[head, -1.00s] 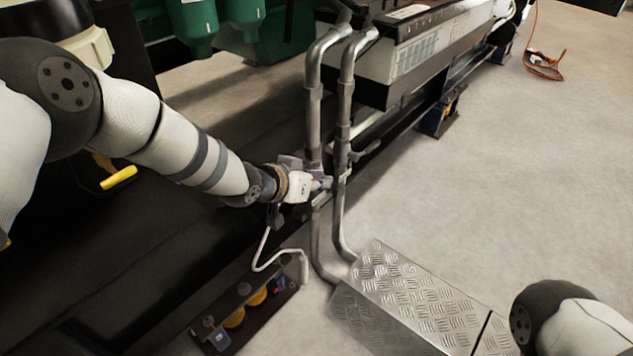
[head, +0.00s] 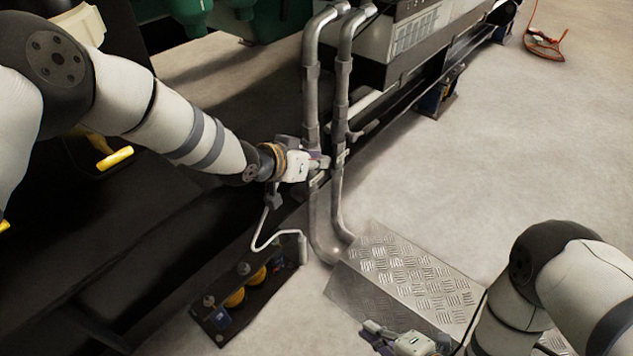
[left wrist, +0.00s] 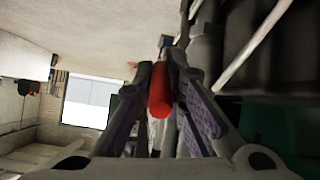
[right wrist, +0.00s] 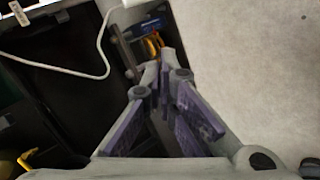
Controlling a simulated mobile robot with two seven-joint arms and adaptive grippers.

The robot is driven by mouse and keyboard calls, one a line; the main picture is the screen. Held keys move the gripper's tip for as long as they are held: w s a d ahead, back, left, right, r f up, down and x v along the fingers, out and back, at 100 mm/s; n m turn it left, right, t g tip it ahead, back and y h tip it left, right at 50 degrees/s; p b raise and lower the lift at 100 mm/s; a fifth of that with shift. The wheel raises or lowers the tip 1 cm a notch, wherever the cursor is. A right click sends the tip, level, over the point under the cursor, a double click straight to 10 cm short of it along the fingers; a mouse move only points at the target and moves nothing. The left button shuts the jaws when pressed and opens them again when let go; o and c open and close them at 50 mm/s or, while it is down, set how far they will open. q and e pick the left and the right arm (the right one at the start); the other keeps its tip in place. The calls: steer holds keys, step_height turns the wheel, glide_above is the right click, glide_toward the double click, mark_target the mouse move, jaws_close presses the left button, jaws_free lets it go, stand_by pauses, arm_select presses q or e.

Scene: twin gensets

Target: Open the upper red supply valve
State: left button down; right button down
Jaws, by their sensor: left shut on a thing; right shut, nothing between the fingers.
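The red handle of the supply valve (left wrist: 159,90) shows in the left wrist view, between the fingers of my left gripper (left wrist: 165,85). My left gripper (head: 318,163) is shut on it, beside the two vertical grey pipes (head: 312,110) in the head view. There the gripper hides most of the valve. My right gripper (head: 385,338) is shut and empty, low over the front of the tread-plate cover in the head view. In the right wrist view its fingers (right wrist: 163,70) come together with nothing between them.
A tread-plate metal cover (head: 405,275) lies at the foot of the pipes. A dark panel with yellow and blue parts (head: 240,297) is on the floor left of it. An orange cable (head: 543,42) lies far right.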

arm_select(q)
steer(key=shift+a, duration=0.1)
arm_select(e)
steer(key=w+a+r+n+t+y, duration=0.1)
steer(key=w+a+r+n+y, duration=0.1)
steer(key=w+a+r+n, duration=0.2)
steer(key=w+a+r+n+t+y, duration=0.1)
steer(key=w+a+r+n, duration=0.3)
steer(key=w, duration=0.7)
steer(key=w+a+r+n+t+y, duration=0.1)
steer(key=w+a+r+n+y, duration=0.3)
steer(key=w+r+n, duration=0.3)
step_height(320, 180, up, 4)
steer(key=shift+w+a+f+n, duration=0.25)
steer(key=shift+w+a+n, duration=0.15)
steer(key=shift+a, duration=0.2)
